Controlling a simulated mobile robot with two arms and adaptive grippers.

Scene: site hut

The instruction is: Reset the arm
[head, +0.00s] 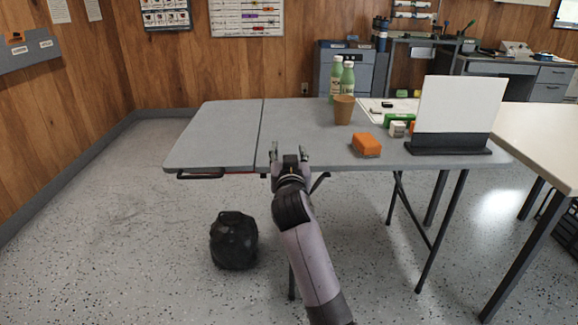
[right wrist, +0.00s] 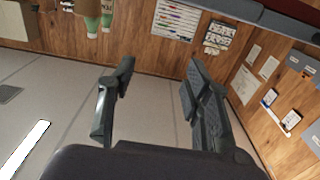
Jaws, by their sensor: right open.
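My right arm reaches up from the bottom of the head view. Its right gripper (head: 289,153) is at the near edge of the grey folding table (head: 215,135), close to the seam between its two leaves. The right wrist view shows the same gripper (right wrist: 160,85) with its two fingers wide apart and nothing between them. It is apart from the things on the table. My left gripper is in neither view.
On the table are an orange block (head: 366,145), a brown cup (head: 344,109), green bottles (head: 336,80) and a white upright board (head: 458,105) on a black base. A black bag (head: 234,240) lies on the floor. The table's left leaf is bare.

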